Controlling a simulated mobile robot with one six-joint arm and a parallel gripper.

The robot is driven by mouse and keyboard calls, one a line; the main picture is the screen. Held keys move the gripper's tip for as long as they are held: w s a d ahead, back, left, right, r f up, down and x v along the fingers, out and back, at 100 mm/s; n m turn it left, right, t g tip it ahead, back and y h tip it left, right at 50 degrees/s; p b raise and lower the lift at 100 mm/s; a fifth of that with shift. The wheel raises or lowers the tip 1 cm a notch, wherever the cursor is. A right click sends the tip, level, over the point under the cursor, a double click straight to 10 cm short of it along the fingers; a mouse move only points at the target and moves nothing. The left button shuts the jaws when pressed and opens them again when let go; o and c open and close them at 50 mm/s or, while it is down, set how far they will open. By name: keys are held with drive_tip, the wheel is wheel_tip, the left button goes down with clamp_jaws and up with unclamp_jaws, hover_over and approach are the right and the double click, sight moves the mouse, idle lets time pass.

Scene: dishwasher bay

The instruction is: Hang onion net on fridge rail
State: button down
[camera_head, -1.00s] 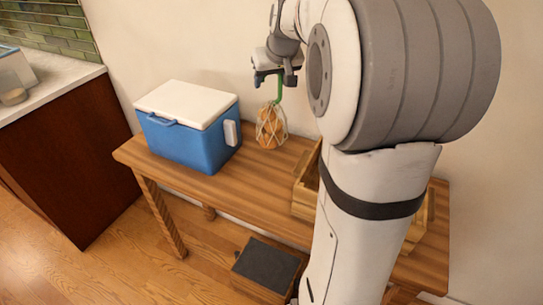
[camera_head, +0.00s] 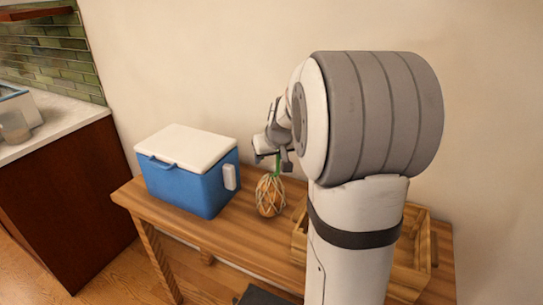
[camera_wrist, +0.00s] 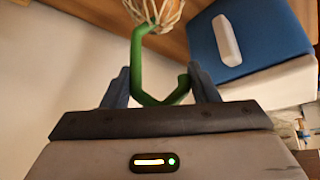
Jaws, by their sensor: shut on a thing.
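The onion net (camera_head: 270,196) is a pale mesh bag with orange-brown onions, hanging from a green hook (camera_wrist: 140,68). My gripper (camera_head: 272,152) is shut on this hook, with the net below it in the head view. In the wrist view the hook's curved end lies between the two fingers of my gripper (camera_wrist: 162,88), and part of the net (camera_wrist: 157,12) shows at the top edge. The net is over the wooden table, right of the cooler; I cannot tell whether its bottom touches the tabletop. No fridge or rail is seen in either view.
A blue cooler with a white lid (camera_head: 190,178) stands on the wooden table (camera_head: 228,238). A wooden crate (camera_head: 421,245) is at the right, partly behind my arm. A counter (camera_head: 55,130) is at the left, and a plain wall (camera_head: 220,60) rises behind the table.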

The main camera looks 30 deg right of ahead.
drive_tip(key=shift+f, duration=0.1)
drive_tip(key=c, duration=0.9)
unclamp_jaws()
drive_tip(key=o, duration=0.4)
